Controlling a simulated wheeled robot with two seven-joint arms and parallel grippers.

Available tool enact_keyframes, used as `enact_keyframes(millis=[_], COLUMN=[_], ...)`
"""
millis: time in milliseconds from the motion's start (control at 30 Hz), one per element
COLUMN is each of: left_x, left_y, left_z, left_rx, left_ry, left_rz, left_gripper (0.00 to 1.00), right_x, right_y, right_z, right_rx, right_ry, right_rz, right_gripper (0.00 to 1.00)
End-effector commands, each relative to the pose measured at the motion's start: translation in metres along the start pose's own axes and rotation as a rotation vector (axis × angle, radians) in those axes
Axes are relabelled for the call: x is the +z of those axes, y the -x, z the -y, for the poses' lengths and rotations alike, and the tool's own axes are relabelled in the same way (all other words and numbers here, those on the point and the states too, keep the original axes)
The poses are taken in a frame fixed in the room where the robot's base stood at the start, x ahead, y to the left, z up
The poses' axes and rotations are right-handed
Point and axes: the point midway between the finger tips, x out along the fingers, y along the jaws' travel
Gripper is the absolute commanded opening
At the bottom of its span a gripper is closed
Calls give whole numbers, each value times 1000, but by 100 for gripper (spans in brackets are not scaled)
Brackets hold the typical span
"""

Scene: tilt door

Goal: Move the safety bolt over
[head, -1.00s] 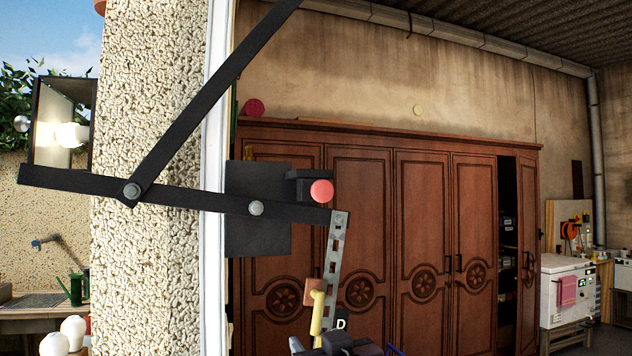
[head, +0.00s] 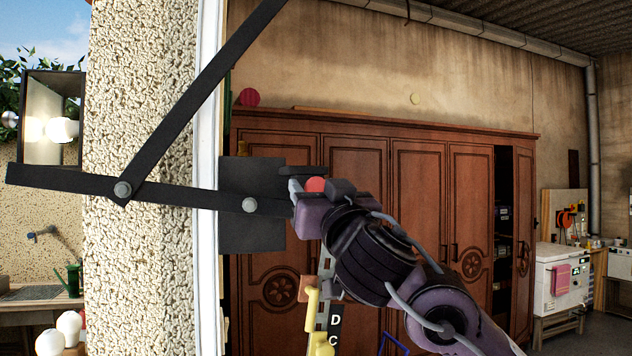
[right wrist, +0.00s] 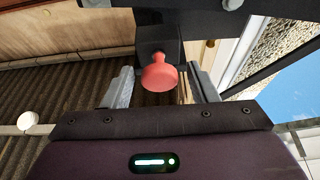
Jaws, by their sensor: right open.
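The safety bolt shows a round red knob (head: 315,185) at the end of the dark lever arm's bracket, by the door post. In the right wrist view the red knob (right wrist: 160,74) sits on a short red stem coming out of a black block (right wrist: 160,42). My right gripper (head: 318,186) is at the knob in the head view, its fingers on either side. In the right wrist view the right gripper (right wrist: 162,86) is open, with the knob between its two grey fingers and a gap at each side. My left gripper is in neither view.
A black lever bar (head: 75,183) and a diagonal bar (head: 200,100) are bolted together in front of the stucco pillar (head: 140,270). A perforated strip with a yellow handle (head: 312,305) hangs below my right gripper. A wooden wardrobe (head: 420,165) stands behind.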

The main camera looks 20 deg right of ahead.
Motion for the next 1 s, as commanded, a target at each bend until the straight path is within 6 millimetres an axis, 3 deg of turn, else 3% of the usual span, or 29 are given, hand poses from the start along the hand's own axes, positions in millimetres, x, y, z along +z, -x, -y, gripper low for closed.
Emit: enact_keyframes(millis=[367, 800, 1000], left_x=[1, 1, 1], left_y=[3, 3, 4], left_z=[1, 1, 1], left_rx=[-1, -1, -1], left_ry=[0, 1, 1], left_rz=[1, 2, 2], left_gripper=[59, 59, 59], right_x=[0, 0, -2], right_y=[-10, -10, -2], right_z=[0, 0, 2], right_rx=[0, 0, -4], right_ry=[1, 1, -1], right_rz=[-1, 0, 2], right_gripper=[53, 0, 0])
